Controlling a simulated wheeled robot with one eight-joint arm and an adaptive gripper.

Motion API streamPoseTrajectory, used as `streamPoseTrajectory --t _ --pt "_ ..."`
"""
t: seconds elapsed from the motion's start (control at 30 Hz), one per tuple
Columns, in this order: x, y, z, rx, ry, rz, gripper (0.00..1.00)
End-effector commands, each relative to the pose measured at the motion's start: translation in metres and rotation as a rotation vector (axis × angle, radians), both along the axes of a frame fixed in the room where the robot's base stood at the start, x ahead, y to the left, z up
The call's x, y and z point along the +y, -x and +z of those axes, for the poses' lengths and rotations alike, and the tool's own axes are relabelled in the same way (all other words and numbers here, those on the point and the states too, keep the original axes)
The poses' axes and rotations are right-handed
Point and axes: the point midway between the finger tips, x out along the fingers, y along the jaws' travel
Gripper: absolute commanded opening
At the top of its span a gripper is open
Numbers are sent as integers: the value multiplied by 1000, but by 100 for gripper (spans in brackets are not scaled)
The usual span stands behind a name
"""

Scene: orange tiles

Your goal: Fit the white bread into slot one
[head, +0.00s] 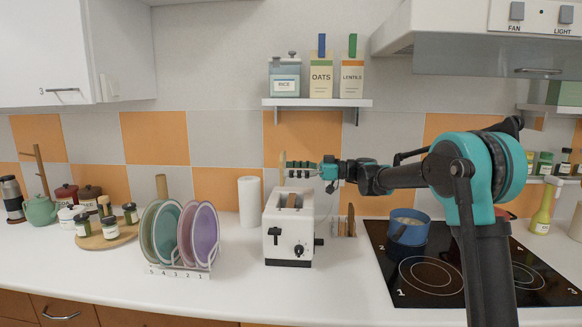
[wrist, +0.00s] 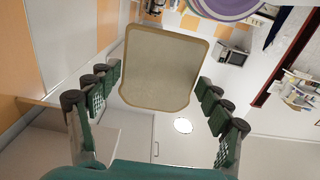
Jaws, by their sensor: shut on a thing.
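The white bread (head: 282,160) is a pale slice with a tan crust, seen nearly edge-on at my gripper's tip. In the wrist view the slice (wrist: 163,68) shows its broad face between the fingers. My gripper (head: 291,166) is shut on it and holds it in the air above the toaster's back left. The white toaster (head: 289,246) stands on the counter, with a dark lever and knob in front. A brown slice (head: 292,201) sticks up from one of its slots. The other slot is hard to make out from here.
A plate rack with coloured plates (head: 205,235) stands left of the toaster, a paper roll (head: 249,202) behind it. A small rack with brown slices (head: 350,222) stands right, beside the hob with a blue pot (head: 408,229). A shelf (head: 318,102) hangs above my gripper.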

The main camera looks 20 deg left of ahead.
Motion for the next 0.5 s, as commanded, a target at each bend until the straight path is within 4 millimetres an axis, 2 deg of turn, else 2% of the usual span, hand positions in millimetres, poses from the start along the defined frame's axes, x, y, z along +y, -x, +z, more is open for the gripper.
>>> streamPoseTrajectory --t 0.3,0.5 --pt "0 0 -29 0 0 0 57" --pt "0 0 -41 0 0 0 57"
